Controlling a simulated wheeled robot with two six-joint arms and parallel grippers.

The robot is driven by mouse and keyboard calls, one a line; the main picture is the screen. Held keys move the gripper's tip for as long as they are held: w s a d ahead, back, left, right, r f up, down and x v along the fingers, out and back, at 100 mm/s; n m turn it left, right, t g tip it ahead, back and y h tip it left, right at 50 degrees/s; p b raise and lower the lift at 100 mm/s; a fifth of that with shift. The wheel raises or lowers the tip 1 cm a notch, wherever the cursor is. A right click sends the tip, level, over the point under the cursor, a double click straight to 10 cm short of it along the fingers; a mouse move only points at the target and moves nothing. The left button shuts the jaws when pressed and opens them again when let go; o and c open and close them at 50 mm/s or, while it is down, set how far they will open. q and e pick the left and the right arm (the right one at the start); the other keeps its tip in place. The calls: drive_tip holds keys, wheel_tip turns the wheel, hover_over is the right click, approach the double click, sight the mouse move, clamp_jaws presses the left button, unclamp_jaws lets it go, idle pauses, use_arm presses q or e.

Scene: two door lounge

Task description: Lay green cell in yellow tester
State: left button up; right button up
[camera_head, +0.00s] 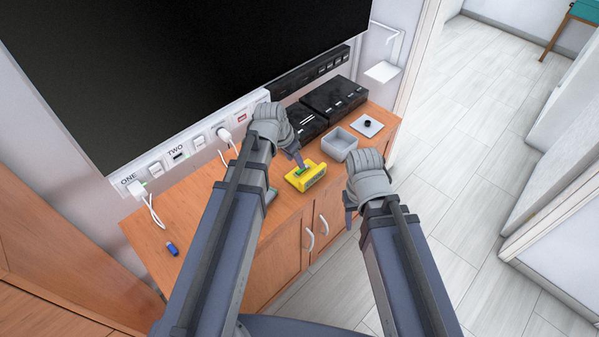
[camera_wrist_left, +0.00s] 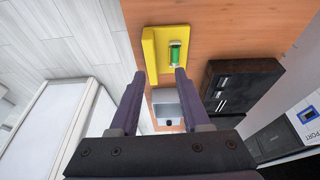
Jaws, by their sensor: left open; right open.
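The yellow tester (camera_head: 314,179) stands on the wooden cabinet top, near its front edge; the left wrist view shows its yellow body (camera_wrist_left: 153,55) too. The green cell (camera_wrist_left: 175,53) appears to lie in the tester's recess; in the head view only a small green part (camera_head: 303,172) shows beside my left gripper. My left gripper (camera_head: 301,163) is above the tester. In the left wrist view its two fingers (camera_wrist_left: 160,80) are apart, with nothing held between them. My right gripper (camera_head: 351,214) is empty, out in front of the cabinet edge.
A grey open bin (camera_head: 340,143) and a pale plate with a black knob (camera_head: 367,125) are right of the tester. Black boxes (camera_head: 333,97) stand behind. A blue cell (camera_head: 172,248) lies at the left of the cabinet top (camera_head: 205,200). A white socket strip (camera_head: 190,145) runs along the wall.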

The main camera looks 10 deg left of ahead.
use_arm(q)
drive_tip(key=s+d+n+g+y, duration=0.1)
drive_tip(key=s+d, duration=0.3)
drive_tip(key=s, duration=0.4)
drive_tip(key=s+d+f+n+g+y, duration=0.1)
drive_tip(key=s+d, duration=0.3)
drive_tip(key=s, duration=0.4)
drive_tip(key=shift+s+d+n+g+y, duration=0.3)
drive_tip(key=shift+s+g+y, duration=0.1)
drive_tip(key=shift+g+y, duration=0.35)
